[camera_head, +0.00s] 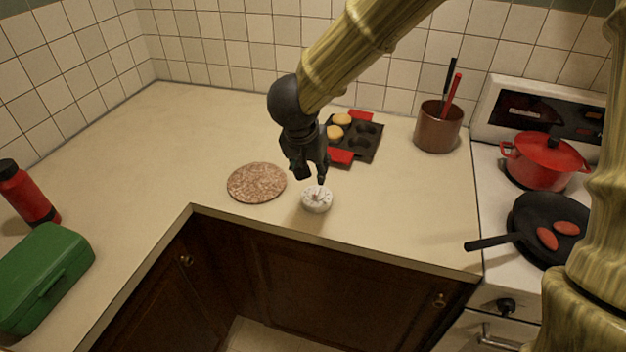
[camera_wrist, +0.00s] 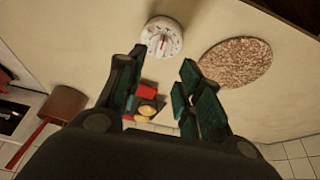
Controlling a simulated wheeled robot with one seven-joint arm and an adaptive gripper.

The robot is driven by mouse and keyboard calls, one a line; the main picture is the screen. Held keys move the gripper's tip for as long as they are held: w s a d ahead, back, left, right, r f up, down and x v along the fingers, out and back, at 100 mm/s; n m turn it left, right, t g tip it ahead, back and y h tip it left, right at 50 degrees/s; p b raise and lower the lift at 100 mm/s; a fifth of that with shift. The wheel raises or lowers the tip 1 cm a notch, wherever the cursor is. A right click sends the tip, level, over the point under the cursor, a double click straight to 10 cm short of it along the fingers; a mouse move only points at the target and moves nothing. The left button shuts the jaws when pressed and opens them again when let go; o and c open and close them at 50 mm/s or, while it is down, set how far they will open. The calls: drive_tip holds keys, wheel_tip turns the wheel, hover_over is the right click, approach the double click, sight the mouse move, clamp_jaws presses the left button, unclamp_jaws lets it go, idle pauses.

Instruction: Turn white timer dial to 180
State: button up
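The white timer (camera_head: 316,200) sits on the counter near its front edge, right of the round cork mat. It also shows at the top of the wrist view (camera_wrist: 162,38), with dark marks around its face and a reddish line on the dial. The dial's reading is too small to tell. My gripper (camera_head: 322,176) is just above and behind the timer in the head view. In the wrist view, its two fingers (camera_wrist: 162,75) are spread apart with nothing between them. The timer lies beyond the fingertips and looks apart from them.
The cork mat (camera_head: 257,182) lies left of the timer. A dark muffin tray (camera_head: 368,143) with red grips is behind. A brown utensil pot (camera_head: 438,127) stands back right, by the stove with a red pot (camera_head: 545,163) and a pan (camera_head: 538,212). A green box (camera_head: 42,275) is front left.

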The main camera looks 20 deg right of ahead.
sight(316, 190)
drive_tip(key=x, duration=1)
drive_tip(key=shift+w+f, duration=0.15)
drive_tip(key=shift+f, duration=0.1)
clamp_jaws()
